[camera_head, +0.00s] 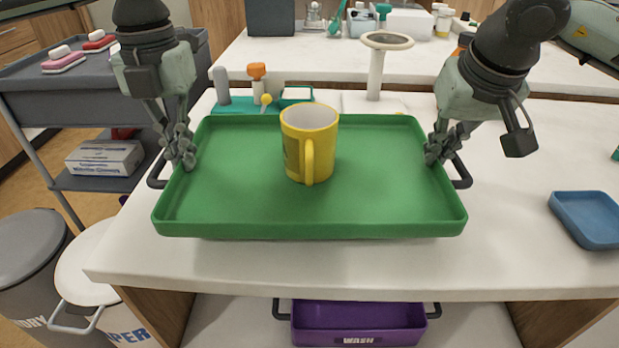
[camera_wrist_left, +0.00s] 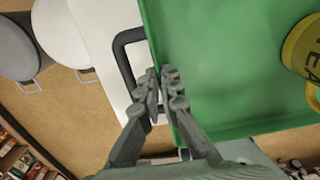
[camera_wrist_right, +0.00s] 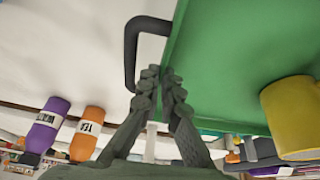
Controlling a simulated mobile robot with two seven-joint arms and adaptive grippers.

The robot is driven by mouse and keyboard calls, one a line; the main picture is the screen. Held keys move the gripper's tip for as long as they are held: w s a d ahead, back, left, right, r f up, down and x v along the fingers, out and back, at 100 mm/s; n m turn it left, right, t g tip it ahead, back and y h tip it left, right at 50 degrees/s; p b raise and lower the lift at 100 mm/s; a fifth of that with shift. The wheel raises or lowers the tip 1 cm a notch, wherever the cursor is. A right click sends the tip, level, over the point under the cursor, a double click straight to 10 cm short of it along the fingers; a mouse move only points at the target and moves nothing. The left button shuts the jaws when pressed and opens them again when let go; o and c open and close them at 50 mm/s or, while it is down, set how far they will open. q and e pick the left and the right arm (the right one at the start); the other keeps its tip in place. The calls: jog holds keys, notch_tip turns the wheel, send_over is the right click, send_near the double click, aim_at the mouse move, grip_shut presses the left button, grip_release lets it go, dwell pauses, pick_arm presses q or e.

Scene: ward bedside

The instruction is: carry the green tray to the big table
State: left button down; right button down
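The green tray (camera_head: 240,215) is level over the white-topped table (camera_head: 300,268) in front of me, with a yellow mug (camera_head: 312,150) upright on it. I cannot tell whether the tray touches the tabletop. My left gripper (camera_head: 182,160) is at the tray's left wall, its fingers on either side of the rim beside the black handle (camera_wrist_left: 120,62). My right gripper (camera_head: 437,155) is likewise closed about the right wall, beside the other handle (camera_wrist_right: 131,50). Both wrist views show the wall between the fingertips. Nothing in view is labelled as the big table.
A blue tray (camera_head: 588,215) lies at right on the tabletop. Behind the green tray are tools and a round-topped stand (camera_head: 377,70). A second white surface (camera_head: 430,58) lies beyond. A grey cart (camera_head: 95,95) and bins (camera_head: 28,255) stand left. A purple bin (camera_head: 358,318) sits below.

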aim_at(180, 182)
dwell(0.8)
